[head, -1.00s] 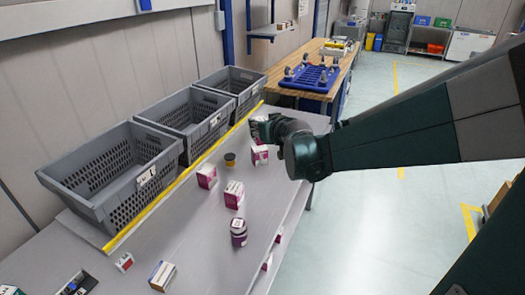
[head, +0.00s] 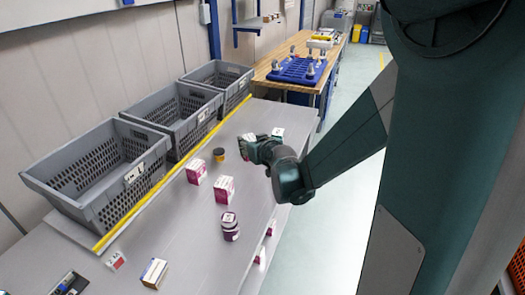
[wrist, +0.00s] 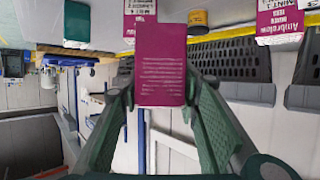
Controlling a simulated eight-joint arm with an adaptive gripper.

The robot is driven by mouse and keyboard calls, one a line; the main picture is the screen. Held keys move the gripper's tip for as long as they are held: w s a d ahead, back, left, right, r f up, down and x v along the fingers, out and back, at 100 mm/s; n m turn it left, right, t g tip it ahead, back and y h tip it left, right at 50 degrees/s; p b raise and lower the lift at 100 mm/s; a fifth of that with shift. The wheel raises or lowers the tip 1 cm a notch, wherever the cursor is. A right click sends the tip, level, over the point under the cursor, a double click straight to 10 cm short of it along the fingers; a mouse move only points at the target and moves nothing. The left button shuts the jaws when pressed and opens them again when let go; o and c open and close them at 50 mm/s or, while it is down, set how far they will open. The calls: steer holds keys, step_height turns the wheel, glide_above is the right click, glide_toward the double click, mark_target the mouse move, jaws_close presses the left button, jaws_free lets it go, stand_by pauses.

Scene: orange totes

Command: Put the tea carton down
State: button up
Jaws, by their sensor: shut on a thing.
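The tea carton, a magenta box with lines of small pale print on the face towards me, is upright between my fingers in the wrist view (wrist: 161,75). My gripper (head: 254,149) is shut on it, with one green finger on each side in the wrist view. In the head view the gripper is over the far part of the grey table (head: 185,232) and hides most of the carton. I cannot tell whether the carton touches the table.
White-and-magenta cartons (head: 196,173) (head: 224,190), a yellow-and-black tin (head: 219,155) and a purple jar (head: 230,228) stand nearby. A teal-and-white box (head: 278,132) stands beyond my gripper. Grey crates (head: 95,185) line the left side behind a yellow strip.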

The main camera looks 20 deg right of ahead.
steer(key=shift+f, duration=0.25)
steer(key=shift+f+b, duration=0.85)
steer(key=shift+f, duration=2.05)
steer(key=shift+f, duration=0.1)
steer(key=shift+f+b, duration=0.7)
steer(key=shift+f, duration=1.3)
steer(key=shift+f, duration=0.1)
steer(key=o, duration=1)
steer(key=shift+s+r, duration=0.1)
steer(key=shift+r, duration=0.1)
steer(key=shift+p+v, duration=1.25)
steer(key=shift+v, duration=4.7)
